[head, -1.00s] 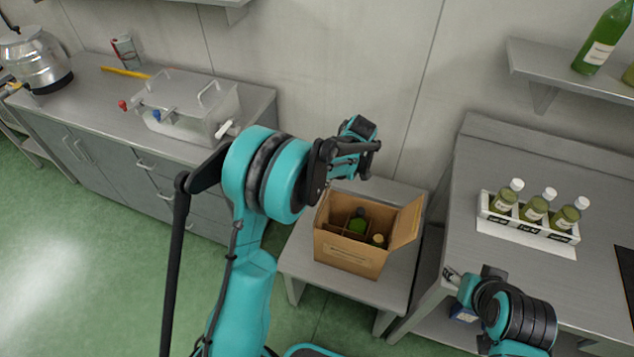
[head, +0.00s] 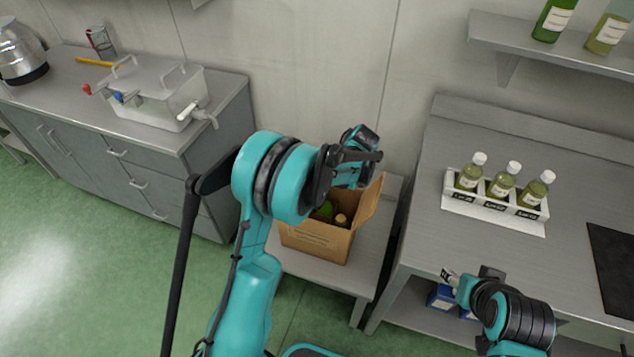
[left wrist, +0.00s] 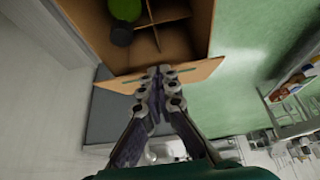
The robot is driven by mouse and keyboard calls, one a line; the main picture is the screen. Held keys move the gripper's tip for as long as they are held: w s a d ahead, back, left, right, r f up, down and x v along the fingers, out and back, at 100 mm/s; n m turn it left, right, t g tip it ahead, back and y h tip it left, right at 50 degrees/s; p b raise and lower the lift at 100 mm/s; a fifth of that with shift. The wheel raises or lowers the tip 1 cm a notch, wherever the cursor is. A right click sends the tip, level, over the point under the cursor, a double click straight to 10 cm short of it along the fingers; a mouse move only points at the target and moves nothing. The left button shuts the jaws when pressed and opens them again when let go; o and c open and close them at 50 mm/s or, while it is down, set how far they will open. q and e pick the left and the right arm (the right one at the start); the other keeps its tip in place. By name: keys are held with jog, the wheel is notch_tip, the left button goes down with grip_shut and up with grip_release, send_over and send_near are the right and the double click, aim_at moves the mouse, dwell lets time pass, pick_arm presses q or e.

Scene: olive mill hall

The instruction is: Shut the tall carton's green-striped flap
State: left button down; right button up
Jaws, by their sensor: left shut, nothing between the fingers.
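The tall carton (head: 316,243) stands open on a low grey table in the head view, with bottles inside. Its one visible raised flap (head: 371,202) stands up on the right side. My left gripper (head: 366,168) is shut and empty, above the carton at the flap's upper end, and hides part of the opening. In the left wrist view the closed fingertips (left wrist: 161,74) overlap the flap (left wrist: 205,72), which shows a green stripe; I cannot tell whether they touch. My right gripper (head: 449,277) is low by the right bench's edge; its finger state is unclear.
The right bench (head: 415,220) carries a white rack (head: 496,203) with three bottles and a dark mat (head: 612,262). A shelf (head: 500,35) with bottles hangs above it. Green floor is open at left.

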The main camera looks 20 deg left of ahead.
pick_arm(q)
jog(key=shift+d+f+b, duration=0.4)
jog(key=shift+f, duration=0.4)
jog(key=shift+d+f+b, duration=0.35)
jog(key=shift+f+b, duration=0.05)
jog(key=shift+f, duration=0.4)
pick_arm(e)
jog(key=shift+f, duration=1)
